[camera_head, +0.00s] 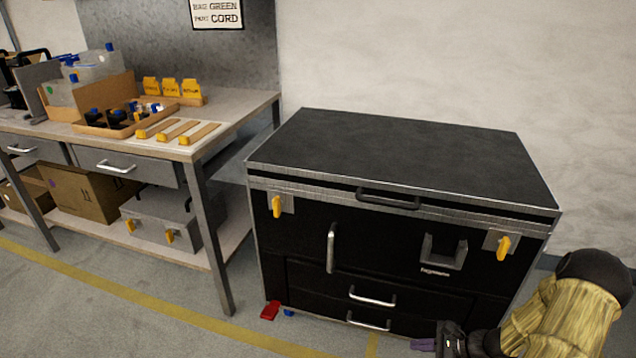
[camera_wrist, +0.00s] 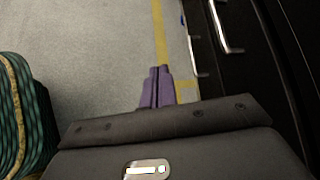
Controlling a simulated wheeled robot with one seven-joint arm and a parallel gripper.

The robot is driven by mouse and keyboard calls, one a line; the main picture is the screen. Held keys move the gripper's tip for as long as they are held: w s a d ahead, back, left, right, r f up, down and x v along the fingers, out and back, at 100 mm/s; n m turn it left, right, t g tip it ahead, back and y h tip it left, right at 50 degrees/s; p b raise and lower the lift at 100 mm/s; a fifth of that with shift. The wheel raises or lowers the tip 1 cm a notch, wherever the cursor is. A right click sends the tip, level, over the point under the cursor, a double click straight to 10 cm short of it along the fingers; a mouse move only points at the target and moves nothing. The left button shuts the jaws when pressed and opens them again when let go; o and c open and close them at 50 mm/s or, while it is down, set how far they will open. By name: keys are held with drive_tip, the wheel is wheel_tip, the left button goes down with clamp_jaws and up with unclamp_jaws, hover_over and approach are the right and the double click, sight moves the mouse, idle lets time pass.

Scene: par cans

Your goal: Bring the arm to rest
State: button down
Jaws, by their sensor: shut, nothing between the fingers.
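My gripper (camera_wrist: 156,88) has purple fingers, which lie together with nothing between them in the wrist view. They point over the grey floor with its yellow line. In the head view my gripper (camera_head: 422,344) shows at the bottom edge, low in front of the black case's lower right drawers. My arm reaches in from the lower right corner. The tip of the gripper is apart from the case as far as I can see.
A black case (camera_head: 400,150) with a shut lid, yellow latches and drawers stands at centre. A workbench (camera_head: 235,110) with trays and bottles stands left. A red piece (camera_head: 270,310) lies on the floor by the case. A green-black coil (camera_wrist: 22,120) is close at left in the wrist view.

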drive_tip(key=s+a+r+n+g+h, duration=0.1)
drive_tip(key=s+a+r+n+h, duration=0.25)
drive_tip(key=r+n, duration=0.35)
drive_tip(key=s+a+r+n+g+h, duration=0.1)
drive_tip(key=s+a+r+n+h, duration=0.35)
drive_tip(key=r, duration=0.45)
drive_tip(key=s+a+r+n+g+h, duration=0.1)
drive_tip(key=s+a+r+n, duration=0.3)
drive_tip(key=r+n, duration=0.4)
drive_tip(key=w+p+v, duration=0.2)
drive_tip(key=p+v, duration=1)
drive_tip(key=w+r+p+v, duration=0.1)
drive_tip(key=w+p+v, duration=0.2)
drive_tip(key=p+v, duration=1)
drive_tip(key=w+p+v, duration=0.2)
drive_tip(key=p+v, duration=1)
drive_tip(key=p, duration=0.1)
drive_tip(key=shift+w+a+r, duration=0.45)
drive_tip(key=shift+w+r, duration=0.05)
drive_tip(key=shift+r, duration=0.05)
